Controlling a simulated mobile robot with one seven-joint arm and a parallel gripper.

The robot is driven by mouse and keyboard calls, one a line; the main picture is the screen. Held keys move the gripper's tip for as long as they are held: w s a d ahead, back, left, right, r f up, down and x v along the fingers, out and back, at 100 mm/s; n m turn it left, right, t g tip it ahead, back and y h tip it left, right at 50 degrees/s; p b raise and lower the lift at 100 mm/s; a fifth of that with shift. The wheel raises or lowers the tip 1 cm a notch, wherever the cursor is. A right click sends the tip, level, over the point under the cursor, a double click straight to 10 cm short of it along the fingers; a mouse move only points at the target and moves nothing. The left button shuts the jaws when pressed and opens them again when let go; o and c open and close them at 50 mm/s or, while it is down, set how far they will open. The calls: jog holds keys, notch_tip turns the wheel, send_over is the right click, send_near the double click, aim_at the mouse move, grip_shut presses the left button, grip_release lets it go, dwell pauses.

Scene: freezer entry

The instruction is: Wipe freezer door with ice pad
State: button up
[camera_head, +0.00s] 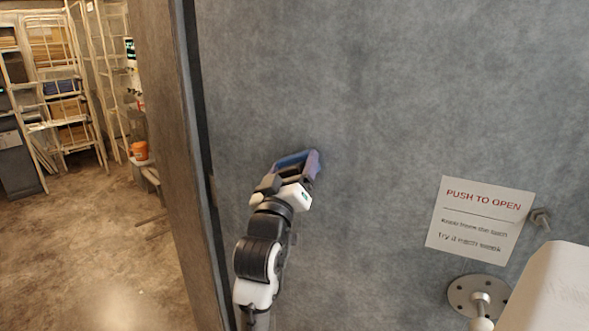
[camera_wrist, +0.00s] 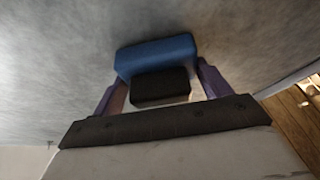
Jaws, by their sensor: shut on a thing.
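The freezer door (camera_head: 390,130) is a large grey, mottled panel filling most of the head view. It also fills the upper part of the wrist view (camera_wrist: 60,60). My gripper (camera_head: 303,165) is at the left-middle part of the door, near its left edge. In the wrist view my gripper (camera_wrist: 160,90) is shut on the ice pad, a blue block (camera_wrist: 157,54) with a black block (camera_wrist: 160,87) on its near side. The pad's blue face is against or very close to the door; I cannot tell if it touches. In the head view the pad (camera_head: 292,159) is partly hidden by my fingers.
A white "PUSH TO OPEN" sign (camera_head: 480,220) is on the door at right, beside a small bolt (camera_head: 541,218) and a round metal plate (camera_head: 478,297) with a knob. Left of the door edge, shelving (camera_head: 60,90) and an orange bucket (camera_head: 140,150) stand beyond open floor (camera_head: 90,240).

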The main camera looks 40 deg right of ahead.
jog(key=s+a, duration=0.2)
jog(key=a, duration=0.3)
jog(key=shift+s+a, duration=0.2)
jog(key=shift+a, duration=0.1)
jog(key=a, duration=0.1)
jog(key=s+a, duration=0.1)
jog(key=shift+a, duration=0.4)
jog(key=shift+s+f+b, duration=0.1)
jog(key=shift+f+b, duration=0.05)
jog(key=shift+b, duration=0.2)
dwell(0.3)
